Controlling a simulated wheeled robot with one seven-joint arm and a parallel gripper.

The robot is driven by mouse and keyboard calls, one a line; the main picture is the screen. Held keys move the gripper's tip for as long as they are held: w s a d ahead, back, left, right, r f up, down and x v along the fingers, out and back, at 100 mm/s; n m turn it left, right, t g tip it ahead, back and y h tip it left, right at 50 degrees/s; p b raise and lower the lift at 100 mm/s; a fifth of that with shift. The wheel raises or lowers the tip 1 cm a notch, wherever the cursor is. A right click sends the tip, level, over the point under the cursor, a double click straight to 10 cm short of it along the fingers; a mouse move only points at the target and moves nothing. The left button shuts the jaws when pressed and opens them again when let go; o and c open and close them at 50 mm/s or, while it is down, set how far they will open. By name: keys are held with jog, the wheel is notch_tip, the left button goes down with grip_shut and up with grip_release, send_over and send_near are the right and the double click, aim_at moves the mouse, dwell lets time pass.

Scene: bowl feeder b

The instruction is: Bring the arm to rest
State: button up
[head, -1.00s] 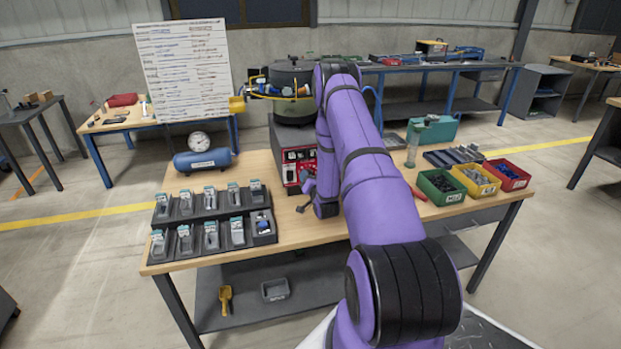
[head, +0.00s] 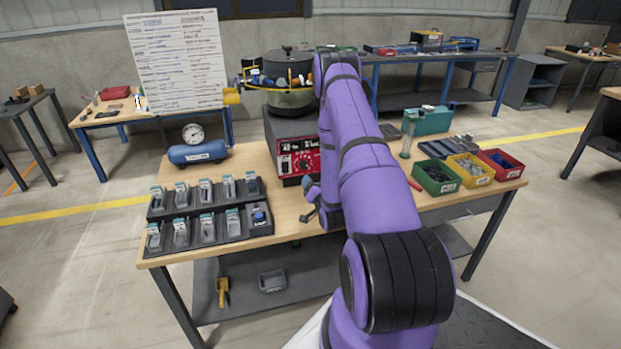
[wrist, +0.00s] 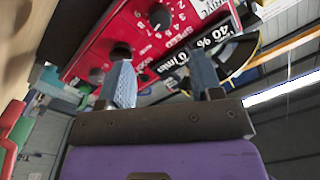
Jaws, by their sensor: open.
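My purple arm spans the middle of the head view, with its elbow in front and the forearm reaching over the wooden bench (head: 390,235). My gripper (head: 312,203) hangs low, just in front of the feeder's control box (head: 296,150), and is partly hidden by the arm. In the wrist view the two blue-grey fingers (wrist: 162,85) stand apart with nothing between them. I cannot tell how far the fingertips are from the panel.
A black tray of packaged parts (head: 205,217) lies left of my gripper. The bowl feeder (head: 290,97) stands behind it. Green (head: 437,178), yellow (head: 470,168) and red bins (head: 500,163) sit at the right. A blue air tank (head: 198,153) and white board (head: 178,62) stand at the left.

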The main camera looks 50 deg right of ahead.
jog(key=shift+s+a, duration=0.2)
jog(key=shift+s, duration=0.2)
dwell(0.3)
jog(key=w+a+r+n+g+y, duration=0.1)
jog(key=w+a+r+n, duration=0.15)
jog(key=r, duration=0.55)
jog(key=w+a+r+n+g+y, duration=0.1)
jog(key=w+a+r+y, duration=0.1)
jog(key=w+a+r, duration=0.35)
jog(key=w+a+r+n+g+y, duration=0.1)
jog(key=a+r, duration=0.1)
jog(key=r, duration=0.7)
jog(key=s+a+r+n+g+y, duration=0.1)
jog(key=s+a+r+n+g, duration=0.15)
jog(key=a+r, duration=0.55)
jog(key=s+a+r+n+g+y, duration=0.2)
jog(key=s+a+r, duration=0.9)
jog(key=s, duration=0.3)
jog(key=s+a+r+n+g+y, duration=0.1)
jog(key=s+a, duration=0.2)
jog(key=s, duration=0.6)
jog(key=s+a+r+n+g, duration=0.1)
jog(key=s+a+g, duration=0.1)
jog(key=s, duration=0.7)
jog(key=shift+a+r+n+y, duration=0.2)
jog(key=shift+a+n+y, duration=0.2)
jog(key=shift+a, duration=0.45)
jog(key=shift+w, duration=0.1)
